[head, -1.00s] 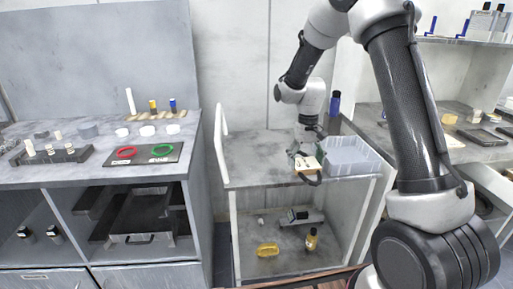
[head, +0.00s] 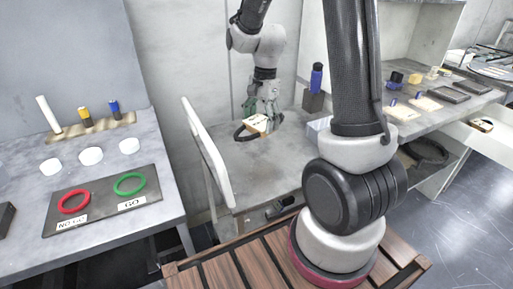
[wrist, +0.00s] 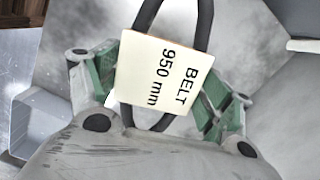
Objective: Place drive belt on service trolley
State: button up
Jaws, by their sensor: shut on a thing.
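The drive belt (head: 240,135) is a black loop with a cream tag (head: 257,124). In the wrist view the tag (wrist: 165,72) reads "BELT 950 mm", and the black loop (wrist: 205,22) runs behind it. My gripper (head: 264,118) is shut on the belt, with its green fingers on either side of the tag. The service trolley (head: 262,172) has a grey top and a white upright handle on its left. The belt is over the back part of this top. I cannot tell whether it touches the surface.
A grey bin (head: 318,132) on the trolley is mostly hidden by my arm. The left bench holds a mat with a red ring (head: 74,201) and a green ring (head: 129,184). The trolley's front middle top is clear.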

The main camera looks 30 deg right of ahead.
jog(key=m, duration=0.1)
jog(key=s+m, duration=0.1)
jog(key=m, duration=0.1)
jog(key=shift+s+d+r, duration=0.3)
jog(key=shift+s, duration=0.1)
send_over(264, 155)
jog(key=shift+m, duration=0.3)
jog(key=f, duration=0.5)
jog(key=shift+w+d+f, duration=0.1)
jog(key=shift+d+f, duration=0.05)
jog(key=shift+d, duration=0.05)
jog(key=shift+f, duration=2.25)
jog(key=o, duration=1.1)
jog(key=shift+f, duration=0.1)
